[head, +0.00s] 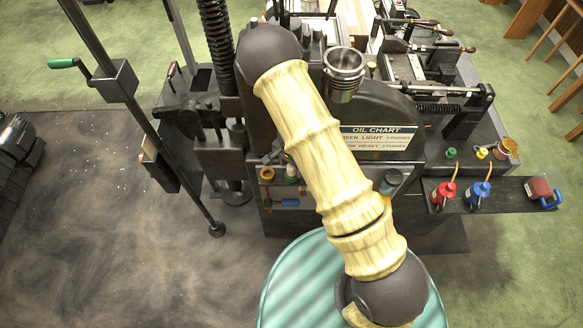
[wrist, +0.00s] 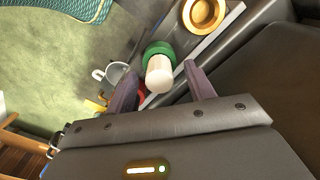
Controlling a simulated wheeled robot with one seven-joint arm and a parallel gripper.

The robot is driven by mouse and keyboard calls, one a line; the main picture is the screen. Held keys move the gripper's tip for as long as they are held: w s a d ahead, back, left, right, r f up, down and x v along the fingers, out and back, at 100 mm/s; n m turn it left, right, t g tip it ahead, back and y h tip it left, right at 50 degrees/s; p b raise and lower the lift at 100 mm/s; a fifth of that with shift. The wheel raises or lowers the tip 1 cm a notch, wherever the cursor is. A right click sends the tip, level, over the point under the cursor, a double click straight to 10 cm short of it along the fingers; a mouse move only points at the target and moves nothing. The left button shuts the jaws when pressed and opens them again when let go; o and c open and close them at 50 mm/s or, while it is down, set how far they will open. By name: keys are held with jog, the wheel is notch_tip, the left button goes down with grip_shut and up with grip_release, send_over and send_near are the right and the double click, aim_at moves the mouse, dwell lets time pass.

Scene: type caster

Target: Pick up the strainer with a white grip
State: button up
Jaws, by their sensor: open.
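In the wrist view a green round piece with a white, rounded grip (wrist: 160,72) points up toward the camera; I take it for the strainer, though its bowl is mostly hidden. It appears to be the green and white item (head: 291,172) on the machine's front ledge in the head view. My gripper (wrist: 160,68) is open. In the picture its two fingers lie on either side of the white grip, with a visible gap on each side. I cannot tell how far below the fingertips the grip lies. My arm hides the gripper in the head view.
The dark machine body (wrist: 275,85) rises close by. Red and blue oil cans (head: 478,194) stand on the right shelf.

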jog(key=shift+f, duration=0.4)
jog(key=c, duration=1)
jog(key=shift+c, duration=0.2)
jog(key=shift+r, duration=0.2)
